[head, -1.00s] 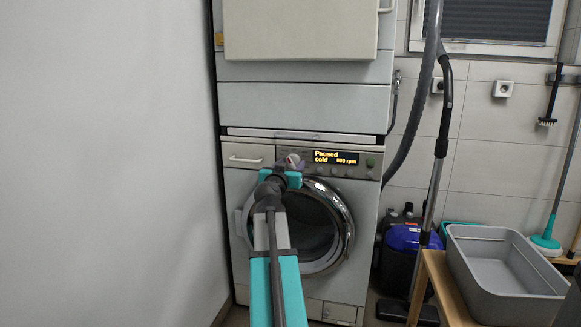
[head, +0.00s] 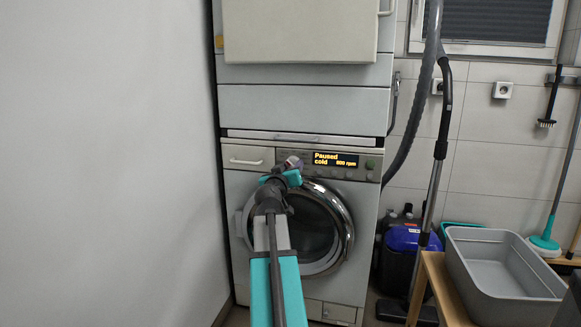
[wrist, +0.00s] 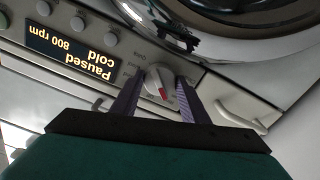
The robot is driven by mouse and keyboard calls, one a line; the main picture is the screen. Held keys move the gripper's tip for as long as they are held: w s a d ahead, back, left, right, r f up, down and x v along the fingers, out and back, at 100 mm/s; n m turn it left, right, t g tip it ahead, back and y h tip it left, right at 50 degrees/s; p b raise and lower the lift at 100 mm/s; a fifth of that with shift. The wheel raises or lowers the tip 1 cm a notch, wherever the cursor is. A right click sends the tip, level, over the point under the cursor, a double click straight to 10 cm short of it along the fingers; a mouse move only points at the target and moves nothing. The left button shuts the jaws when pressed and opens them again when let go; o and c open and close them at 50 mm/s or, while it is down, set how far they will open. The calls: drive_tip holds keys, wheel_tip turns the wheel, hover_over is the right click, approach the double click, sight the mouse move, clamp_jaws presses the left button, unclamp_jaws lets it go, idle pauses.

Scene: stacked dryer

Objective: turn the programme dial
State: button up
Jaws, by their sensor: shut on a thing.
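The programme dial (wrist: 157,86) is a pale round knob with a red mark, on the lower machine's control panel. In the wrist view it sits between the two purple-grey fingers of my gripper (wrist: 160,80). The gripper is shut on it, one finger on each side. In the head view my gripper (head: 294,163) is at the panel, left of the display, and covers most of the dial. The display (head: 335,160) reads "Paused", "cold" and "800 rpm"; it appears upside down and tilted in the wrist view (wrist: 70,52).
Round buttons (wrist: 78,23) line the panel beside the display. The round glass door (head: 318,235) is below the dial, and a drawer handle (head: 246,161) is to the left. A vacuum hose (head: 412,120) and a grey tub (head: 500,270) stand right.

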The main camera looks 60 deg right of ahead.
drive_tip(key=n+p, duration=0.2)
drive_tip(key=n, duration=0.2)
drive_tip(key=shift+r+n, duration=0.15)
drive_tip(key=shift+n, duration=0.15)
drive_tip(key=shift+s+n+p, duration=0.1)
drive_tip(key=shift+n+p, duration=0.7)
drive_tip(key=shift+n, duration=0.9)
drive_tip(key=o, duration=1.1)
drive_tip(key=shift+c, duration=0.2)
drive_tip(key=shift+a, duration=0.1)
